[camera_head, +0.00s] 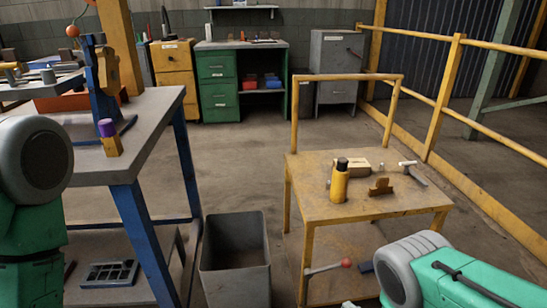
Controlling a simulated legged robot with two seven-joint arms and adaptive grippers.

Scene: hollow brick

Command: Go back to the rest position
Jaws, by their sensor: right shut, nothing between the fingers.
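My right arm comes in at the bottom right, with a grey rounded joint and a green link. Only a small pale part of my right gripper (349,304) shows at the bottom edge, in front of the yellow cart (328,209). It is shut and holds nothing that I can see. My left arm shows at the left edge as a grey joint and green links beside the workbench (152,104). My left gripper is out of view.
The cart carries a yellow bottle (339,184), a brown clamp-like piece (381,187) and a hammer (412,171). A grey bin (235,266) stands between bench and cart. A purple-topped yellow item (109,138) stands on the bench. A yellow railing (447,88) runs along the right.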

